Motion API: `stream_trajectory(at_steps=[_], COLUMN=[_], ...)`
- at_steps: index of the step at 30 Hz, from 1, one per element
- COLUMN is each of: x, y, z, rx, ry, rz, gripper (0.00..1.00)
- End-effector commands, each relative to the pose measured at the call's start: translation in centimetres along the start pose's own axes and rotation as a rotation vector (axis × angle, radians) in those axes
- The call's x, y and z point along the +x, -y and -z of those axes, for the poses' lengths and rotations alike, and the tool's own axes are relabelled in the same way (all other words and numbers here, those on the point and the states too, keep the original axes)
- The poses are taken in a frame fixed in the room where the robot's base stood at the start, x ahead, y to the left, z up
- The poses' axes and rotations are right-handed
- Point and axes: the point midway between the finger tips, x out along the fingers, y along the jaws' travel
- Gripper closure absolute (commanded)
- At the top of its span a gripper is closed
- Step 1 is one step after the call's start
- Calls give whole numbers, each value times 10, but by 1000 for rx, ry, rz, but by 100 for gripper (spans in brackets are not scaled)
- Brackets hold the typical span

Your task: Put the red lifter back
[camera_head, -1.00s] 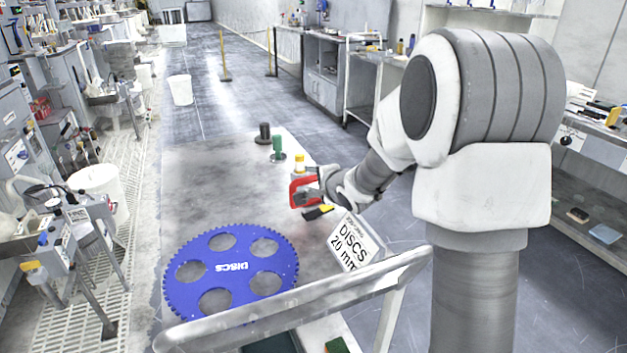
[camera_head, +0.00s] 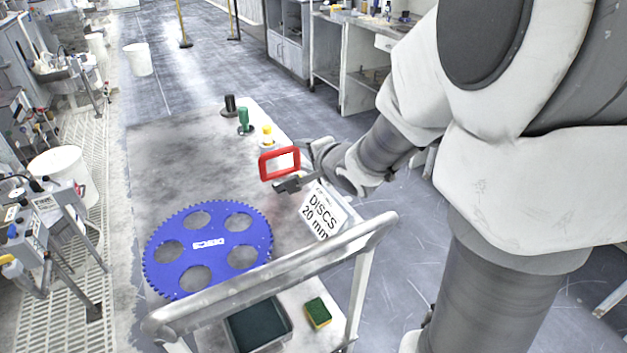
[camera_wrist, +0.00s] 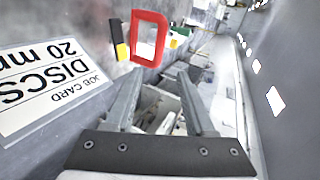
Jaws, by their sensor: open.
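The red lifter (camera_head: 263,168), a red rectangular loop, shows above the right side of the cart top, near the yellow-topped piece. My gripper (camera_head: 288,180) is beside it, coming from the right, with its jaws open and nothing between them. In the wrist view the lifter (camera_wrist: 137,40) shows beyond the fingertips, ahead of the left finger, and the space between my gripper's fingers (camera_wrist: 160,85) is empty. What lies under the lifter is hidden, so I cannot tell if it rests on the surface. A blue toothed disc (camera_head: 225,222) with round holes lies on the cart top.
Black (camera_head: 230,104), green (camera_head: 244,120) and yellow-topped (camera_head: 267,136) pieces stand along the far right edge. The job card (camera_head: 322,212) stands near my gripper. A black-and-yellow block (camera_wrist: 118,36) is left of the lifter. The cart's handrail (camera_head: 300,265) crosses in front; a sponge (camera_head: 318,312) lies below.

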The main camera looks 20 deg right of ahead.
Motion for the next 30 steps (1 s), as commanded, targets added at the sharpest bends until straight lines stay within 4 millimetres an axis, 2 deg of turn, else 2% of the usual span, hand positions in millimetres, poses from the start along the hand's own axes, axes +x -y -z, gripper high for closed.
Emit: stream_trajectory(at_steps=[5,8,13,17,24,27,30], x=[-35,-63,-114,-154,-224,-243,-254], y=[9,10,2,-10,-43,-52,-58], z=[10,13,5,-10,-52,-65,-74], rx=[-264,-432,-691,-873,-1165,-1244,-1294], ry=[-107,-148,-132,-48,223,318,380], rz=[-100,-191,-351,-457,-555,-555,-548], gripper=[46,46,46,46,46,46,46])
